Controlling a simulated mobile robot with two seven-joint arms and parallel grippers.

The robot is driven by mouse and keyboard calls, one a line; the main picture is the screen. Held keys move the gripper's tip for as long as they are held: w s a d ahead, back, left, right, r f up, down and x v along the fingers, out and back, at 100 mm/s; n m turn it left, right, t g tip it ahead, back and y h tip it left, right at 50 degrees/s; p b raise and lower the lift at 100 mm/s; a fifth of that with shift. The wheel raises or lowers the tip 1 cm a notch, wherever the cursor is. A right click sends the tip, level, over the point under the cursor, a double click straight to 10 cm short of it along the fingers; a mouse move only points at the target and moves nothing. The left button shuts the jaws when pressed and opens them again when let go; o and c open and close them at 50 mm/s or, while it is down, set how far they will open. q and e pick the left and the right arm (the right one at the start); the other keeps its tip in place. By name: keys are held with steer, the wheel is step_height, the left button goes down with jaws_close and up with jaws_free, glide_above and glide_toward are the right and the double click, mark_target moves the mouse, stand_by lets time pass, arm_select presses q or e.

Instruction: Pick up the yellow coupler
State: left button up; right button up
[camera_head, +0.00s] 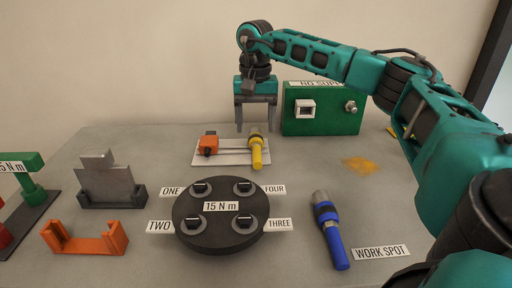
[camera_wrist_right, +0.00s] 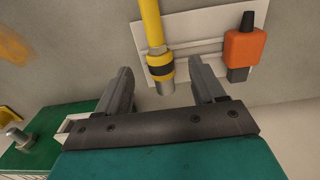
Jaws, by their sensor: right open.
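The yellow coupler (camera_head: 256,149) is a yellow tube with a dark band and a grey metal end. It lies on the right part of a white plate near the back of the table. In the right wrist view the yellow coupler (camera_wrist_right: 152,30) points toward the gap between my fingers, with its metal end near the fingertips. My right gripper (camera_head: 256,127) is open and empty, above and just behind the coupler; it also shows in the right wrist view (camera_wrist_right: 160,85). My left gripper is not in view.
An orange block (camera_head: 208,145) sits on the white plate (camera_head: 230,158), left of the coupler. A green box (camera_head: 322,115) stands right of the gripper. A black round fixture (camera_head: 221,233) and a blue tool (camera_head: 331,236) are in front. Bare table lies between them.

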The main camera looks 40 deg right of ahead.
mark_target(256, 139)
step_height(256, 139, down, 5)
steer(key=shift+b, duration=0.5)
steer(key=shift+c, duration=0.5)
steer(key=c, duration=1.1)
steer(key=shift+c, duration=0.4)
steer(key=shift+r, duration=0.2)
